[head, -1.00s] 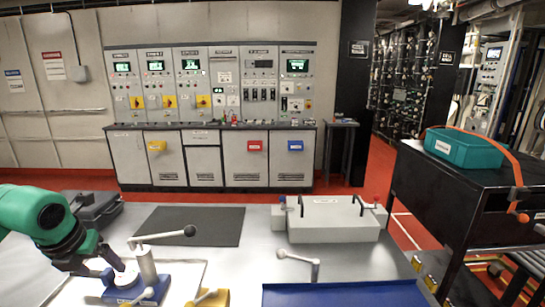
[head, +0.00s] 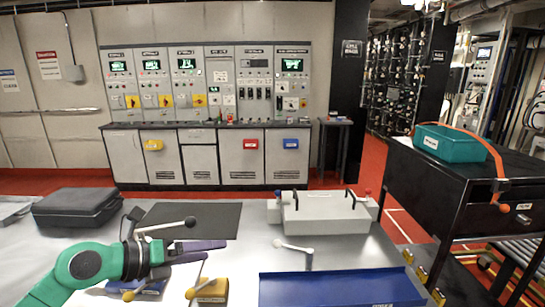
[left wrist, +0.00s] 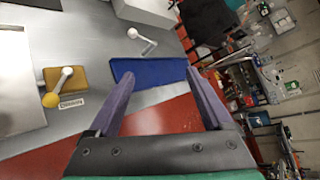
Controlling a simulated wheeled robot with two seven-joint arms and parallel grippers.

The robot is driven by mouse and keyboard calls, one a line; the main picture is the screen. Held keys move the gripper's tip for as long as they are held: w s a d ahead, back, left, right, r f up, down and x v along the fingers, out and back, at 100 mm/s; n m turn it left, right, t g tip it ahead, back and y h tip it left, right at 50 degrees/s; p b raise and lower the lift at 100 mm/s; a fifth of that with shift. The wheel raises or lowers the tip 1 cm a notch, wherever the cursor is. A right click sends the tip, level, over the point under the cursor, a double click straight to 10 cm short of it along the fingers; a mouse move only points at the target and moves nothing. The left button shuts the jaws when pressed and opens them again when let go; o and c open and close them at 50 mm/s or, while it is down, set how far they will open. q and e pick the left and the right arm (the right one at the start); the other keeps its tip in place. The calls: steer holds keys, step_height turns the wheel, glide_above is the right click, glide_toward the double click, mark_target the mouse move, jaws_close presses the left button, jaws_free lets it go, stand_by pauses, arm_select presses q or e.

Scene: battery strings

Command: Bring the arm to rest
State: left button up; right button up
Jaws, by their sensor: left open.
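My left arm, green and black, comes in from the lower left of the head view over the near part of the table. Its left gripper (head: 217,251) points right, with two purple fingers apart and nothing visible between them. In the left wrist view the fingers (left wrist: 161,80) are spread, with the blue tray (left wrist: 150,70) and red floor beyond them. In the head view the gripper is above and behind a yellow block (head: 210,290) with a lever. A blue-based fixture (head: 148,292) is partly hidden under the arm. My right gripper is not in view.
The blue tray also shows at the table's front in the head view (head: 340,290). A grey box with handles (head: 325,212), a lever (head: 309,258), a dark mat (head: 215,208) and a black case (head: 78,207) share the table. A black cart (head: 440,190) holds a teal bin (head: 450,145).

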arm_select(q)
step_height(320, 180, up, 8)
steer(key=d+n+t+h, duration=0.2)
steer(key=n+t+h, duration=0.1)
steer(key=n+t, duration=0.45)
steer(key=w+a+n+t+y, duration=0.2)
steer(key=a+n+t+y, duration=0.3)
steer(key=n, duration=0.5)
steer(key=s+a+f+n+g+y, duration=0.3)
steer(key=a+f+n+g+y, duration=0.15)
steer(key=f+n, duration=0.4)
steer(key=s+a+f+n+g+y, duration=0.25)
steer(key=a+f+n+y, duration=0.3)
steer(key=f, duration=0.55)
steer(key=s+d+f+n+g+h, duration=0.1)
steer(key=s+d+f+g, duration=0.1)
steer(key=s+f+g, duration=0.45)
steer(key=s+d+f+n+g+h, duration=0.1)
steer(key=s+d+f+g, duration=0.25)
steer(key=s+f, duration=0.6)
steer(key=s+a+f+g, duration=0.1)
steer(key=s+f+g, duration=0.15)
steer(key=f, duration=1.95)
steer(key=s+a+f, duration=0.3)
steer(key=s+f, duration=1.1)
steer(key=s, duration=0.3)
steer(key=shift+g, duration=0.3)
